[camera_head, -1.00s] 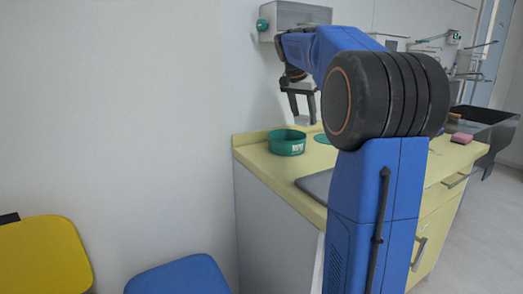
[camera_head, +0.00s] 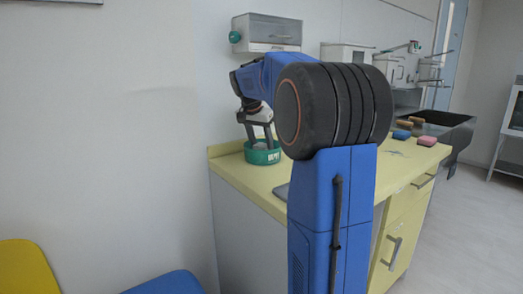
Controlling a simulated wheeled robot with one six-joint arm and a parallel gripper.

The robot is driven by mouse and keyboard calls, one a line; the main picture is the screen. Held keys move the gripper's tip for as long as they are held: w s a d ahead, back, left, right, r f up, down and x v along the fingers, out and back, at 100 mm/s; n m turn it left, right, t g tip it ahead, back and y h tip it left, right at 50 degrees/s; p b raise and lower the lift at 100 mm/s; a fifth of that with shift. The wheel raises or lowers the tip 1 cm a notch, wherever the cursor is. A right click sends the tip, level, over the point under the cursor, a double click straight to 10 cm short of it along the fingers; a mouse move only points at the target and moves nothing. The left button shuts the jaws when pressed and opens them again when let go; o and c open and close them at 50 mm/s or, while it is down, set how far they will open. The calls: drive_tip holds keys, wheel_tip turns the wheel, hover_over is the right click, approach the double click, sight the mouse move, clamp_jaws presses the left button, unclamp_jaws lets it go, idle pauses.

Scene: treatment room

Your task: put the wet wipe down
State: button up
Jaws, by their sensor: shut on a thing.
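My gripper (camera_head: 261,146) points down over the round green container (camera_head: 263,157) on the yellow counter. Its fingertips are at or just inside the container's rim. A small pale grey thing, seemingly the wet wipe (camera_head: 260,146), shows between the fingers, and the gripper is shut on it. The wipe's lower part is hidden by the container's wall. I cannot tell whether it touches the container's bottom.
A wall dispenser (camera_head: 268,32) hangs above. Blue (camera_head: 170,283) and yellow (camera_head: 25,265) chairs stand front left.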

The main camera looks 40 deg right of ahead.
drive_tip(key=shift+f, duration=1.1)
drive_tip(key=shift+f, duration=0.1)
drive_tip(key=o, duration=1.1)
drive_tip(key=v, duration=1.2)
drive_tip(key=shift+s, duration=0.1)
